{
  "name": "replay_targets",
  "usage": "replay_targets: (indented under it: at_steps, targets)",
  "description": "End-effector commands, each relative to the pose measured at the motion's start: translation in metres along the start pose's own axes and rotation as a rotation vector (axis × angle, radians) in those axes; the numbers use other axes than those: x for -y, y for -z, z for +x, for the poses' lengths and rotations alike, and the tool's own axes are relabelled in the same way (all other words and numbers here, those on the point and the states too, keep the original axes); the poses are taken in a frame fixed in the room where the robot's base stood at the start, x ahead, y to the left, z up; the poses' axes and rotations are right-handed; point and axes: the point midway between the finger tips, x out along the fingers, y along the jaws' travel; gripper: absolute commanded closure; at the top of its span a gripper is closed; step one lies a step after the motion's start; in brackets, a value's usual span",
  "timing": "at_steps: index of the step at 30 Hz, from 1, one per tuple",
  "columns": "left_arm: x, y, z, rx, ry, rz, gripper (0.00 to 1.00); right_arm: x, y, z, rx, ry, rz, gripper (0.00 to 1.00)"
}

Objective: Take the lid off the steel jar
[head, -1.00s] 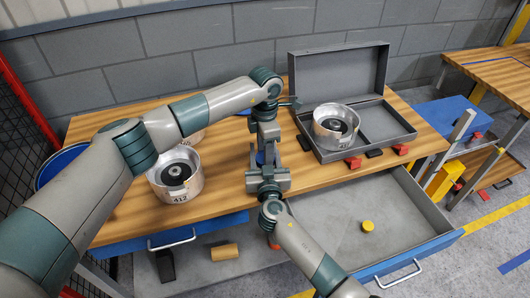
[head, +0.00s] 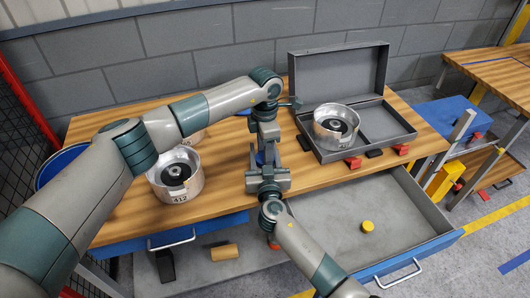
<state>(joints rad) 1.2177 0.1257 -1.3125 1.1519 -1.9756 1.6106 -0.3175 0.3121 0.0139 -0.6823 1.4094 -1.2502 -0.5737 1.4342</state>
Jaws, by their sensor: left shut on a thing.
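My left gripper (head: 262,156) points down over the middle of the table. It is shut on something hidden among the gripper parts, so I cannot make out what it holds. A small blue patch shows there. My right arm comes up from the bottom, and its gripper (head: 268,178) is close below the left one; I cannot tell whether its jaws are open. A similar steel pot (head: 336,135) sits in the grey case at the right. No lidded steel jar shows clearly.
The grey case (head: 350,75) stands open on the wooden table (head: 225,170). Red and black blocks lie before it. The drawer (head: 405,215) is pulled out with a yellow puck (head: 367,226) inside. A tan cylinder (head: 224,252) lies on the lower shelf. My left arm partly covers another pot.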

Motion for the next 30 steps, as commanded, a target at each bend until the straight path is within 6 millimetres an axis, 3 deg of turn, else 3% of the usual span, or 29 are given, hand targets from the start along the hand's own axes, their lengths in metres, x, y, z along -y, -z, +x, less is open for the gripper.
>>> replay_targets:
  at_steps: [5,6,8,19,30]
  targets:
    - [-0.001,0.001,-0.001,0.0,-0.002,-0.001,0.81,0.0,-0.002,-0.001,0.003,-0.001,-0.001,1.0]
    - [-0.001,0.001,-0.001,0.0,-0.002,-0.001,0.47,-0.001,-0.002,-0.001,0.003,-0.001,-0.001,1.0]
    - [-0.001,0.001,0.0,0.0,-0.001,-0.001,0.36,-0.001,-0.002,-0.001,0.003,-0.001,-0.001,1.0]
    - [-0.001,0.0,-0.003,0.0,-0.001,-0.001,0.36,0.0,-0.002,-0.001,0.004,-0.001,-0.001,1.0]
    - [0.0,0.0,-0.04,0.001,-0.001,0.0,0.36,0.0,-0.003,-0.001,0.004,0.0,0.0,1.0]
